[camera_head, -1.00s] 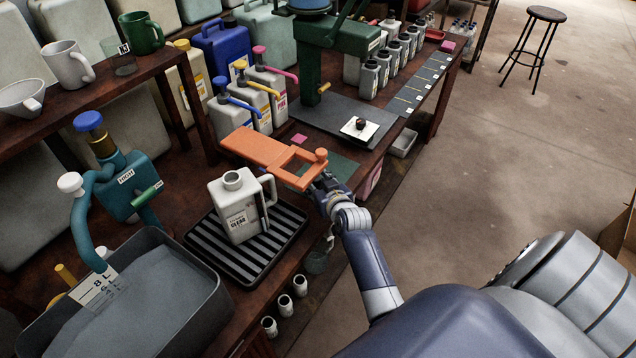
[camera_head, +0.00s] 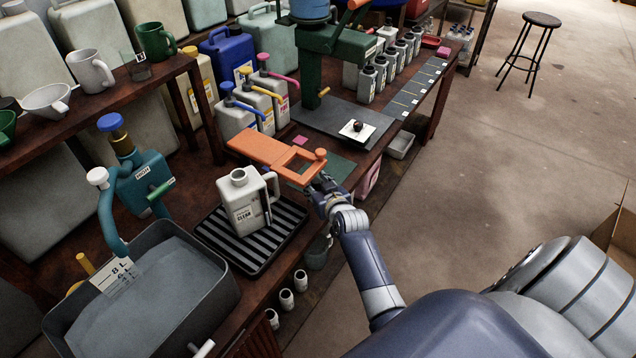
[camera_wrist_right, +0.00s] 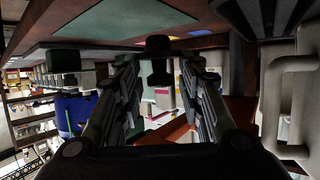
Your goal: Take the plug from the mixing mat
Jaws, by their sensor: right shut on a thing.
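The mixing mat looks to be the flat dark green sheet (camera_head: 340,166) on the bench, partly behind the orange frame; it also shows at the top of the right wrist view (camera_wrist_right: 125,22). My right gripper (camera_head: 322,184) is at the mat's near edge, beside the orange frame. In the right wrist view a small black plug (camera_wrist_right: 158,46) stands between the fingertips of my right gripper (camera_wrist_right: 160,68), which is shut on it. The plug is hidden in the head view. I cannot tell whether it still touches the mat. My left gripper is not in view.
An orange frame (camera_head: 258,147) with a square opening and a knob lies next to my right gripper. A white jug (camera_head: 240,205) stands on a ribbed black tray (camera_head: 207,232). A green press (camera_head: 318,48) stands behind. Open floor lies to the right.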

